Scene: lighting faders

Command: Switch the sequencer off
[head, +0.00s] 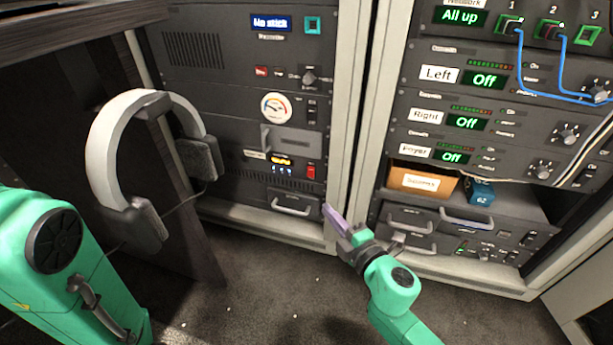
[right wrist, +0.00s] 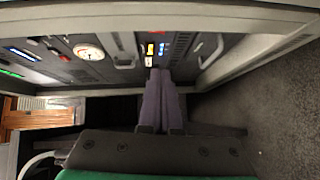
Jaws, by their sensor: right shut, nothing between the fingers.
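In the head view, a dark rack unit (head: 283,161) in the left rack has a small label too small to read, an orange lit display, a row of blue lights and a red switch (head: 311,171) at its right end. I cannot tell the switch's position or whether this unit is the sequencer. My right gripper (head: 333,217) is shut and empty, low in front of the rack post, below and right of the switch. In the right wrist view its purple fingers (right wrist: 161,100) point toward the unit with the orange display (right wrist: 150,49), apparently short of it. My left gripper is out of view.
A round gauge (head: 276,107) and a handle sit above that unit, and a drawer handle (head: 291,206) below. Headphones (head: 103,150) hang on the desk side at left. Blue cables (head: 560,70) hang at upper right.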

